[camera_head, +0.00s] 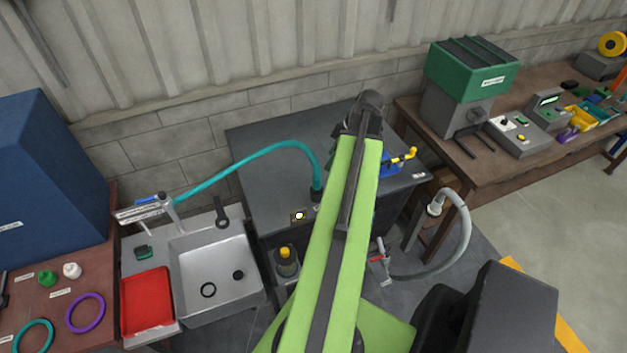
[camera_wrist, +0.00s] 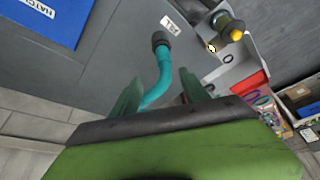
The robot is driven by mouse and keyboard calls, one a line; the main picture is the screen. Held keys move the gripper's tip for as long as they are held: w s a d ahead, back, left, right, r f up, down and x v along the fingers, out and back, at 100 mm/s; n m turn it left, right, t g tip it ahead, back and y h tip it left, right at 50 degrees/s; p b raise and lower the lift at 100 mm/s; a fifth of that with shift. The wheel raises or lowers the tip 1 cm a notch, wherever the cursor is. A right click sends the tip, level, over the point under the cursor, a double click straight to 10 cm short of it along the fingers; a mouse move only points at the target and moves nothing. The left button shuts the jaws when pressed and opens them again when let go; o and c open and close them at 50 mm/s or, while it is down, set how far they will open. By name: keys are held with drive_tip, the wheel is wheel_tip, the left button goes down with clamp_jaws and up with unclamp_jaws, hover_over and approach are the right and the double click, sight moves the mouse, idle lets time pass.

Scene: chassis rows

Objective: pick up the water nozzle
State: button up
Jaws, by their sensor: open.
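A teal hose (camera_head: 262,150) arches from the sink tap to the dark grey cabinet top. Its dark cylindrical end, apparently the water nozzle (camera_head: 317,190), stands on that top beside a small label. In the wrist view the dark end (camera_wrist: 160,40) lies beyond my fingertips, and the teal hose (camera_wrist: 164,72) runs down between my fingers. My gripper (camera_wrist: 159,82) is open, one green finger on each side of the hose, holding nothing. I cannot tell whether a finger touches the hose. In the head view my green arm hides the fingers.
The grey cabinet top (camera_head: 270,135) carries a blue device with a yellow handle (camera_head: 402,158) right of my arm. A metal sink (camera_head: 205,255) and red tray (camera_head: 147,300) are at left. A wooden workbench (camera_head: 420,115) with machines stands at right. A grey hose (camera_head: 465,235) loops beside it.

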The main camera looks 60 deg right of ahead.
sight(315, 182)
drive_tip(key=b+x, duration=0.6)
drive_tip(key=x, duration=0.2)
drive_tip(key=shift+s+f, duration=0.15)
drive_tip(key=shift+f, duration=0.15)
drive_tip(key=shift+f+b, duration=0.15)
drive_tip(key=shift+b, duration=0.15)
drive_tip(key=b+x, duration=0.4)
drive_tip(key=x, duration=0.1)
drive_tip(key=shift+a+b, duration=0.35)
drive_tip(key=shift+a, duration=0.1)
clamp_jaws()
